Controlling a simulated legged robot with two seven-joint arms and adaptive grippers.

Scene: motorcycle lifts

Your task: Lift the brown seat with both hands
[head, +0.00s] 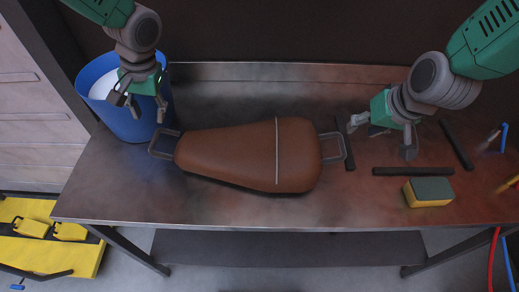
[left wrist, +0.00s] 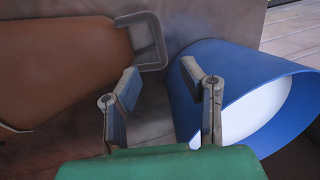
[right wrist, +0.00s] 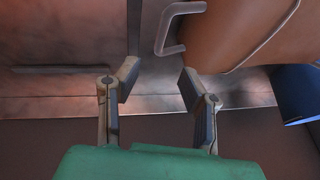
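The brown seat (head: 250,155) lies on the metal workbench, with a white strap across it and a grey metal handle at each end. The left handle (head: 163,145) also shows in the left wrist view (left wrist: 147,42). The right handle (head: 335,148) also shows in the right wrist view (right wrist: 173,28). My left gripper (head: 147,108) is open and empty, above the bench between the left handle and the blue bucket. My right gripper (head: 380,137) is open and empty, to the right of the right handle. Neither gripper touches the seat.
A blue bucket (head: 122,118) with white contents stands at the bench's left. Dark bars (head: 412,171) and a yellow-grey sponge (head: 429,192) lie on the right of the metal workbench (head: 230,213). The bench front is clear. A yellow lift (head: 50,250) is on the floor at left.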

